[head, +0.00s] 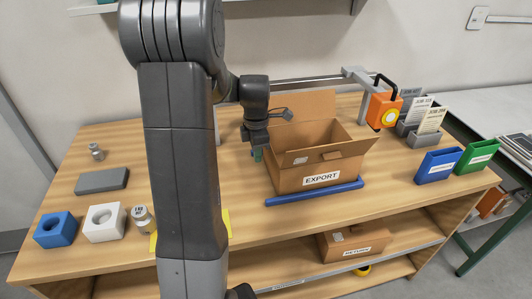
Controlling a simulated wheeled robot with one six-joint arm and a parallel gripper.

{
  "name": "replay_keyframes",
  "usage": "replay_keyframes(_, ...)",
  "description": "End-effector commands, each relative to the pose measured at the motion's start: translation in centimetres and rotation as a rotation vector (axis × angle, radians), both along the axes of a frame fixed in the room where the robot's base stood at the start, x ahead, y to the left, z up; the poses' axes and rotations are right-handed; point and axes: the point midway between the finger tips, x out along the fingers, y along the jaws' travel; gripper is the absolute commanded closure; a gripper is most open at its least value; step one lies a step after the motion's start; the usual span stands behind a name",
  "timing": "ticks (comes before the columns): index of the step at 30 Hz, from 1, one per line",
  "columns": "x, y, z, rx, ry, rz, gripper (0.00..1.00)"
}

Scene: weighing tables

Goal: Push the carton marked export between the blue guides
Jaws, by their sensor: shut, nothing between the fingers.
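The open cardboard carton marked EXPORT (322,168) stands upright on the wooden table, right of the middle, with a back flap raised. A blue guide (318,190) runs along the table in front of the carton, close to its lower front edge. A second guide does not show; the carton may hide it. My gripper (258,155) is shut and points down beside the carton's left end. Nothing shows in its fingers. I cannot tell whether it touches the carton.
An orange device (383,109) hangs from a grey arm right of the carton. Blue (436,167) and green (477,157) bins stand at the right edge. Blue (54,230) and white (104,223) blocks and a grey slab (101,181) lie left. Another carton (354,243) is on the shelf below.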

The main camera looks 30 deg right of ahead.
Motion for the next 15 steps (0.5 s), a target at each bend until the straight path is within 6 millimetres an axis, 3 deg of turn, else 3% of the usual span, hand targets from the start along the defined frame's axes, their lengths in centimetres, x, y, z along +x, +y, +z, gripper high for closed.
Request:
replay_keyframes(2, 0.8, 1.3, 0.6, -0.003, -0.004, 0.002, 1.00)
replay_keyframes(9, 0.6, 1.0, 6.3, -0.003, -0.005, -0.002, 1.00)
replay_keyframes(15, 0.6, 1.0, 9.2, -0.002, -0.003, -0.001, 1.00)
